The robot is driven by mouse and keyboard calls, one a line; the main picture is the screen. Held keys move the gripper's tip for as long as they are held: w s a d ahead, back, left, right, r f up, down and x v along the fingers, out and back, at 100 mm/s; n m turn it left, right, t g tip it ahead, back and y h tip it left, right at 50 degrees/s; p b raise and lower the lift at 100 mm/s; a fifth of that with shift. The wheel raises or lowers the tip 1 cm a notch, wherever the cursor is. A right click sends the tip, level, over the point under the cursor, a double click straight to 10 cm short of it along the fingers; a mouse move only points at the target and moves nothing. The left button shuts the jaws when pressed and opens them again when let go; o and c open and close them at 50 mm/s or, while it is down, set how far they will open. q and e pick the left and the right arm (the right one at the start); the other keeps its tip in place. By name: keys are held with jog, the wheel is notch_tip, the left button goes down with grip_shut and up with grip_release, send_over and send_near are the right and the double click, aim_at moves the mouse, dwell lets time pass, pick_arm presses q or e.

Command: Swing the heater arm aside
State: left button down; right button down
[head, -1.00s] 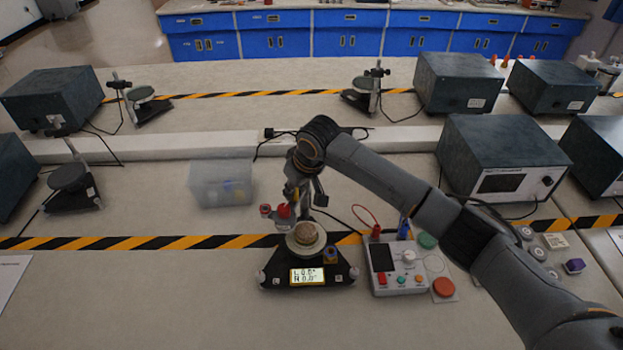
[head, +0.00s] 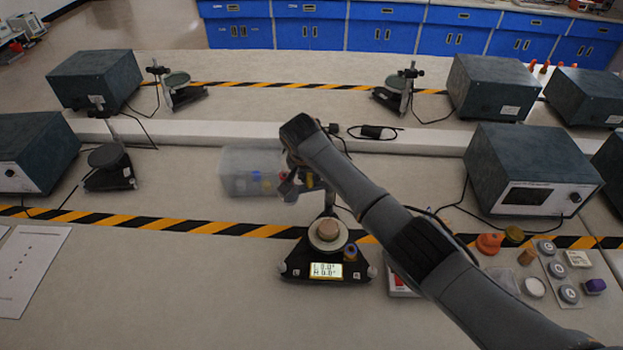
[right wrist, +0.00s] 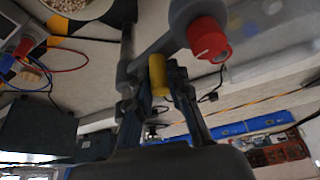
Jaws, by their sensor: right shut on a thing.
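The black balance-like stand (head: 297,262) with a lit display sits at the middle front of the bench. A brown sample (head: 328,229) rests on its round plate. The grey heater arm (right wrist: 160,48) with a red knob (right wrist: 208,38) shows in the right wrist view. In the head view its red part (head: 288,190) is left of and behind the plate, partly hidden by my arm. My right gripper (head: 303,180) is shut on the heater arm's yellow grip (right wrist: 157,75), seen between the fingers in the wrist view. My left gripper is not in view.
A translucent bin (head: 240,183) stands close left of my right gripper. A control box (head: 400,287) is mostly hidden under my right arm. Small jars and weights (head: 557,269) lie at the right. A white ledge (head: 220,133) runs behind.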

jog(key=shift+w+m, duration=0.25)
jog(key=shift+m, duration=0.15)
jog(key=c, duration=1.3)
grip_release()
jog(key=shift+o, duration=0.2)
jog(key=shift+r, duration=0.1)
jog(key=v, duration=1.1)
jog(key=shift+a+r, duration=0.25)
jog(key=shift+r, duration=0.1)
jog(key=shift+s, duration=0.15)
